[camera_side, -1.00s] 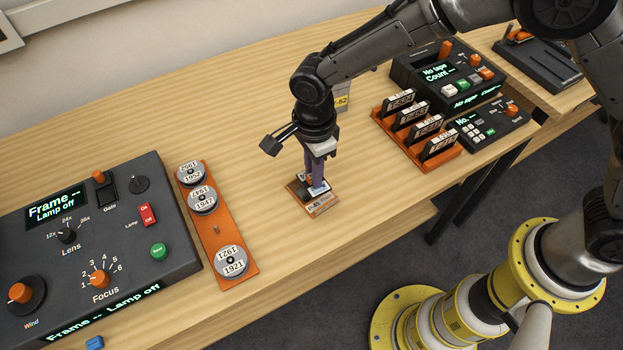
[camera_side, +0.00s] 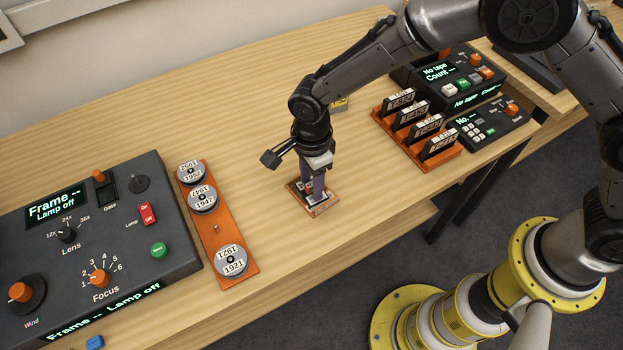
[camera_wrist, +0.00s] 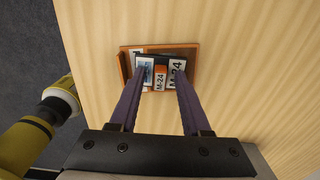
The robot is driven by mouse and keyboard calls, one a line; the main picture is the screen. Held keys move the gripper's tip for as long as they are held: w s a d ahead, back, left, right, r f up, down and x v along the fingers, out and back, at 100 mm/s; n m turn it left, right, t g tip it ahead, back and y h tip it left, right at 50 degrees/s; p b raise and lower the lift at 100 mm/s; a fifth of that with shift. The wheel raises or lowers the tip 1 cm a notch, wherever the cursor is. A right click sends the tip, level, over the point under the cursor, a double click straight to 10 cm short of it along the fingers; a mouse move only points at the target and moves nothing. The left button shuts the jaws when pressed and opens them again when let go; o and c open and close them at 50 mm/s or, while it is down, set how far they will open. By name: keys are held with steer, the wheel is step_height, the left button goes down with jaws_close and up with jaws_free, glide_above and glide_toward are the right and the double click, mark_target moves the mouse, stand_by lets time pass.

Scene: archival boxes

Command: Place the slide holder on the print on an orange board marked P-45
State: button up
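The slide holder (camera_wrist: 160,71) is a small dark plate with an orange middle block and white M-24 labels. It lies over the small orange board (camera_wrist: 123,66) in the wrist view, covering much of it, including most of the print. In the side view the board (camera_side: 322,208) lies on the bench, partly hidden by my gripper; its marking is not readable now. My gripper (camera_wrist: 159,72) points down, its two purple fingers on either side of the orange block with gaps showing. It looks open.
A dark console (camera_side: 95,240) with knobs stands at left, beside an orange strip (camera_side: 217,229) with labelled reels. An orange rack (camera_side: 437,160) of upright cards and a tape counter (camera_side: 450,80) stand at right. Bare wood surrounds the board.

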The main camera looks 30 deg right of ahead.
step_height(320, 180, up, 12)
steer(key=shift+r, duration=0.2)
stand_by(0.5)
steer(key=s+d+r+n+t, duration=0.1)
steer(key=s+d+r+n, duration=0.25)
steer(key=d+r, duration=0.35)
steer(key=s+d+r+n+t, duration=0.15)
steer(key=d+r+n, duration=0.35)
steer(key=d, duration=0.5)
steer(key=s+d+n+t, duration=0.1)
steer(key=s+d+n, duration=0.3)
steer(key=s, duration=0.4)
steer(key=s+d+n+t, duration=0.2)
steer(key=s+d+n, duration=0.3)
steer(key=s+d, duration=0.2)
steer(key=shift+s+r, duration=0.25)
steer(key=shift+s, duration=0.55)
